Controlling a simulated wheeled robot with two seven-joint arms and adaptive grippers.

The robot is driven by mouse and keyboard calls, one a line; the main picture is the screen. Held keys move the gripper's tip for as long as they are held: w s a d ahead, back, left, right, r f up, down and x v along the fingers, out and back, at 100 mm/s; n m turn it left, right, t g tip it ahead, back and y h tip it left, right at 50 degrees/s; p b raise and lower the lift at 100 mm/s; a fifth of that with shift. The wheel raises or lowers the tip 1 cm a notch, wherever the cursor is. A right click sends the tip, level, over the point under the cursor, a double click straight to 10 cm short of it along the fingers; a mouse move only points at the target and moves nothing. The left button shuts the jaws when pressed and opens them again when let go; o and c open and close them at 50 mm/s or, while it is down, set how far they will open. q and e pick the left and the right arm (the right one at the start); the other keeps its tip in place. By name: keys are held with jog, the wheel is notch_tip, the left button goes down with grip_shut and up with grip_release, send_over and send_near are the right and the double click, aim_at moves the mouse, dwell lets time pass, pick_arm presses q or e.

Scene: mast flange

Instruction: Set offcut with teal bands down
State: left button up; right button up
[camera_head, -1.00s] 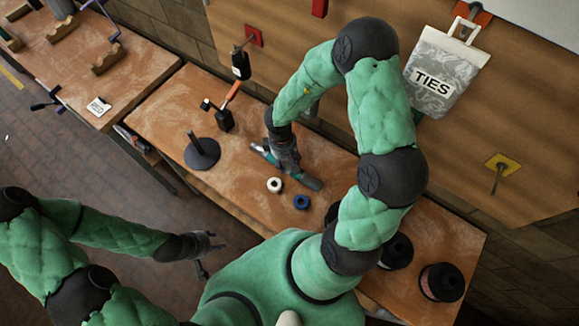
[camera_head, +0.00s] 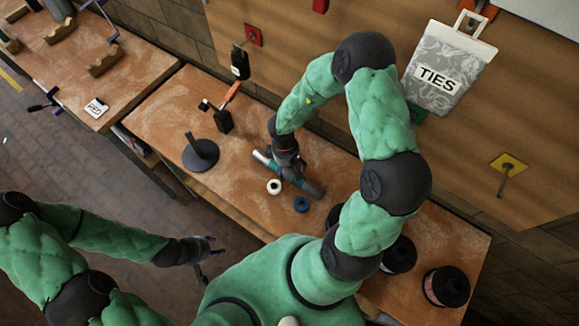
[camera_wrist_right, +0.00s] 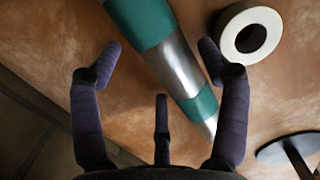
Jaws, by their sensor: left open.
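The offcut (camera_head: 290,175), a grey tube with teal bands, lies along the bench below my right gripper (camera_head: 292,160). It also shows in the right wrist view (camera_wrist_right: 175,62), running diagonally between the spread fingers. There my right gripper (camera_wrist_right: 160,55) is open, with gaps between its fingertips and the tube. The tube looks to be resting on the bench, though the wrist hides part of it in the head view. My left gripper (camera_head: 212,256) is open and empty, off the bench's front edge.
A white roll (camera_head: 274,187) and a blue roll (camera_head: 301,204) lie close in front of the offcut. A black stand (camera_head: 201,154) with a post is to the left. Dark spools (camera_head: 446,286) stand at the right. Bare bench (camera_head: 160,115) lies at the far left.

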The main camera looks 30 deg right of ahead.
dwell(0.3)
notch_tip(320, 180, up, 12)
jog(key=w+p, duration=0.1)
jog(key=p, duration=0.6)
jog(key=shift+a, duration=0.35)
